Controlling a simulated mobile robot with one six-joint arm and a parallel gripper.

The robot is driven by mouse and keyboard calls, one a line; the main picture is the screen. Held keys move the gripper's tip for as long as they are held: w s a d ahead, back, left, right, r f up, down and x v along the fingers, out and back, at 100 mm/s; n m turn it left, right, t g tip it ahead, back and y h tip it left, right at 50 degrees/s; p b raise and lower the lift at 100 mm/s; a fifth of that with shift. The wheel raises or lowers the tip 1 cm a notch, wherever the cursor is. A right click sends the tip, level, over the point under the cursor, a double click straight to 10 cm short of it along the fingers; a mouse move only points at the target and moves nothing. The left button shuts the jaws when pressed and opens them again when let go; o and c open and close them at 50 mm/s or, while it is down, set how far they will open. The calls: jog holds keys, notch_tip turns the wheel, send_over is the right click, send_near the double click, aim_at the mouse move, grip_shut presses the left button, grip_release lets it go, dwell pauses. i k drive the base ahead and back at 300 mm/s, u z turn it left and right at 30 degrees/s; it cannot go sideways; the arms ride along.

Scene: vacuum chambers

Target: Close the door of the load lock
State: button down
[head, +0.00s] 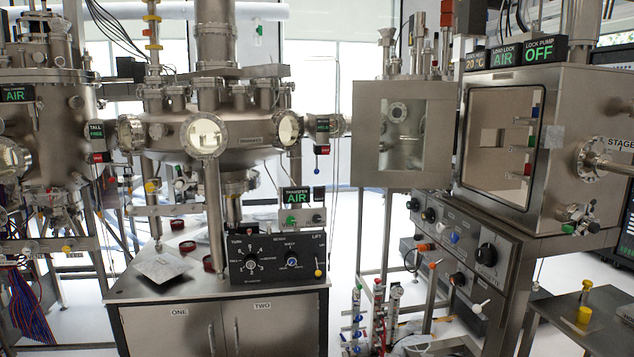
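The load lock is the steel box chamber (583,100) at the right, with signs above it reading "LOAD LOCK AIR" and "LOCK PUMP OFF". Its front opening is uncovered and I can see into the interior. The load lock door (368,150) stands open, swung out to the left of the opening. It is a square steel panel with a window in it, seen nearly face on. My gripper is not in view, and nothing is seen touching the door.
A control panel (470,262) with knobs sits below the load lock. A cabinet (215,325) with a black control box (272,264) and a loose plate (160,266) stands at left. A small table (570,318) is at lower right.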

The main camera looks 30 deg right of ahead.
aim_at(441, 96)
jog(key=z, duration=0.4)
jog(key=i, duration=1.65)
jog(key=u, duration=1.1)
jog(key=i, duration=0.35)
jog(key=u, duration=0.15)
jog(key=k, duration=0.95)
jog(key=z, duration=0.25)
jog(key=i, duration=0.25)
jog(key=u, duration=0.15)
